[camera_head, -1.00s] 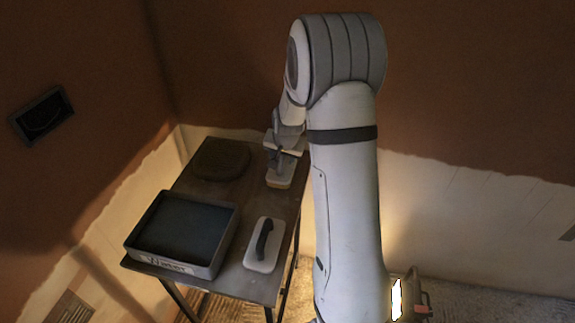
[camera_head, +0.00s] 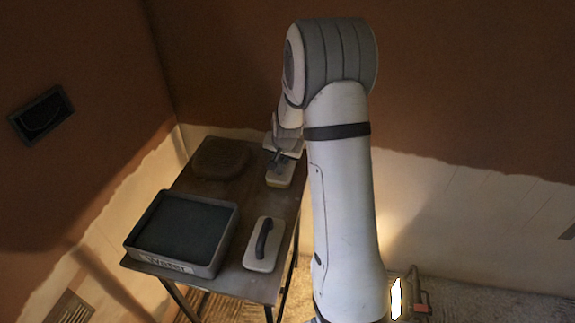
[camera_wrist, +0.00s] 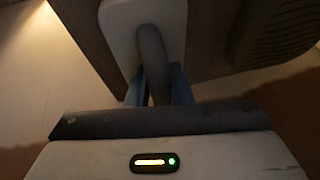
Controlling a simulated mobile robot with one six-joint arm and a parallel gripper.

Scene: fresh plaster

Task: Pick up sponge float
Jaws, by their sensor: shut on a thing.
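The sponge float (camera_head: 281,179), a pale board with a yellowish underside, is at the right rear of the dark table (camera_head: 247,284). My gripper (camera_head: 281,158) is over it, its fingers down at the handle. In the wrist view the float's white board (camera_wrist: 117,25) and grey curved handle (camera_wrist: 151,45) show, and the bluish fingers of my gripper (camera_wrist: 158,85) are shut on the handle. The float looks level at the table top; I cannot tell whether it touches. My gripper partly hides the handle in the head view.
A second float (camera_head: 262,250) with a black handle lies at the front right of the table. A dark tray labelled Water (camera_head: 215,259) stands at the front left. A round dark ribbed object (camera_head: 220,157) is at the back left. A lit lamp (camera_head: 402,298) stands on the floor.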

